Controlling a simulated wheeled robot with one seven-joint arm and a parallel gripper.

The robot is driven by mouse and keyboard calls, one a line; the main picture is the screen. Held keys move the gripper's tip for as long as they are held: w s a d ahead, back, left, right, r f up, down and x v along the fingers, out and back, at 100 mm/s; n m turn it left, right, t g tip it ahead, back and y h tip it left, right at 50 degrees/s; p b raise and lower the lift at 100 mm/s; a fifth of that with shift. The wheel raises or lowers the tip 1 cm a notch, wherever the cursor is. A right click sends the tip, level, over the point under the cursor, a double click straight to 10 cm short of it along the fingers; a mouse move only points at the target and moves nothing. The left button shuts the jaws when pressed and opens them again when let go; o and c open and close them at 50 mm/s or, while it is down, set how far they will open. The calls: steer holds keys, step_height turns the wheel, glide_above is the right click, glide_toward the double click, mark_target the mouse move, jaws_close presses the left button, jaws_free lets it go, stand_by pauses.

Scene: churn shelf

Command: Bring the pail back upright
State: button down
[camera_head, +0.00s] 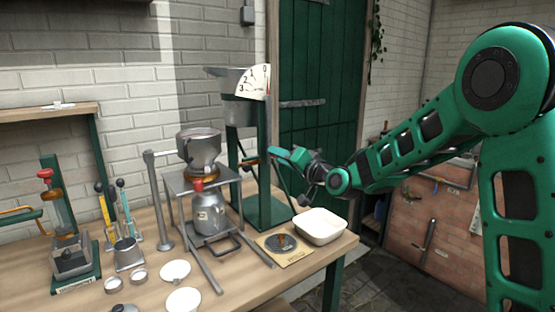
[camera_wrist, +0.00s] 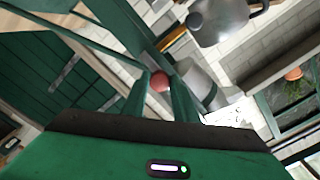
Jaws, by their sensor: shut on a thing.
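The grey pail (camera_head: 238,112) hangs high in a green stand (camera_head: 266,213) at the back of the bench, beside a white dial (camera_head: 254,82) marked 3, 2, 1, 0. I cannot tell its exact tilt. My gripper (camera_head: 272,155) is at the right side of the stand, below the pail. In the wrist view my gripper (camera_wrist: 160,88) is shut on a reddish knob (camera_wrist: 160,81) between its fingertips. A grey cylindrical body, likely the pail (camera_wrist: 196,82), and the white dial (camera_wrist: 230,113) show just beyond. The knob is hidden by my fingers in the head view.
A green door (camera_head: 318,100) is behind.

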steer(key=shift+f, duration=0.1)
steer(key=c, duration=1.4)
jaws_free()
steer(key=shift+w, duration=0.15)
steer(key=v, duration=1)
steer(key=shift+s+d, duration=0.2)
steer(key=shift+s, duration=0.1)
